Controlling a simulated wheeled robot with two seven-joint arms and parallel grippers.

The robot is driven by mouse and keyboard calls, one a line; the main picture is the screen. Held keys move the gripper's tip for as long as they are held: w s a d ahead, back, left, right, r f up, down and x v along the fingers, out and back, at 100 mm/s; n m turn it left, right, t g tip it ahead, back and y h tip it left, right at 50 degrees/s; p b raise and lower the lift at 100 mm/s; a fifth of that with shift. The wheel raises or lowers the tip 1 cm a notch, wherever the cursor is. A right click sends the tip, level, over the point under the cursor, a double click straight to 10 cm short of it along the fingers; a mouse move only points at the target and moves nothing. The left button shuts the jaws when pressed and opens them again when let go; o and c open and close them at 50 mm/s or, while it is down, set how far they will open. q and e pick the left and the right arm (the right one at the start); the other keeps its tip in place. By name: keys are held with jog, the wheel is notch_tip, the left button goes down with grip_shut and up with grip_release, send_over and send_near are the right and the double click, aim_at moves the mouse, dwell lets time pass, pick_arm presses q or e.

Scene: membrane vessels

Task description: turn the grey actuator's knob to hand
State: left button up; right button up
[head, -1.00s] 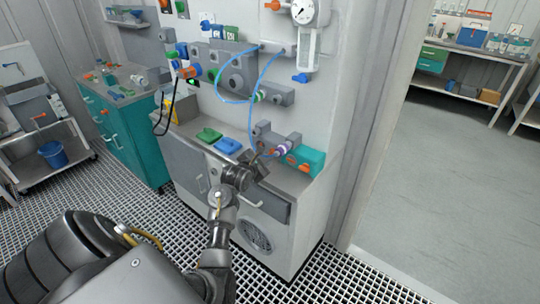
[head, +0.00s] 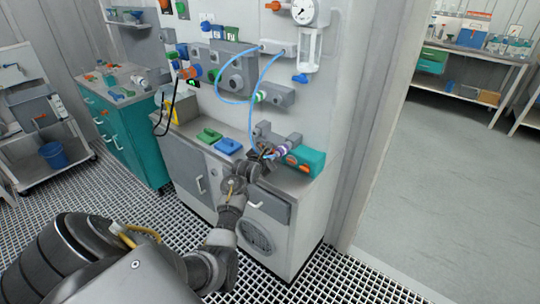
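A small grey unit (head: 266,132) sits low on the white panel, just above the counter. It has a purple-and-white ringed part (head: 283,149) beside it and a teal box (head: 313,163) with orange parts to its right. I cannot tell for sure which grey unit is the actuator, and no knob marking is readable. My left gripper (head: 267,155) is at the front of this low unit, very close to it. Its fingers are small and dark against the unit, so I cannot tell whether they touch it or how far apart they are. My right gripper is not in view.
A larger grey block (head: 235,73) with ports is mounted higher on the panel. Blue tubes (head: 229,101) loop down close to my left gripper. A green item (head: 209,135) and a blue item (head: 229,146) lie on the counter to the left. Open floor lies right.

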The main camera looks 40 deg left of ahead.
pick_arm(q)
jog(key=shift+r+p, duration=0.2)
jog(key=shift+p, duration=0.1)
grip_shut()
jog(key=n+p, duration=0.1)
jog(key=p, duration=0.2)
jog(key=n+h+p, duration=0.1)
jog(key=p, duration=0.1)
jog(key=n+h+p, duration=0.1)
jog(key=p, duration=0.2)
jog(key=shift+a+r+p, duration=0.3)
jog(key=shift+a+p, duration=0.05)
jog(key=shift+f+n+h, duration=0.3)
jog(key=o, duration=0.6)
grip_release()
jog(key=shift+w, duration=0.1)
jog(key=shift+c, duration=0.2)
jog(key=shift+o, duration=0.5)
jog(key=shift+f, duration=0.1)
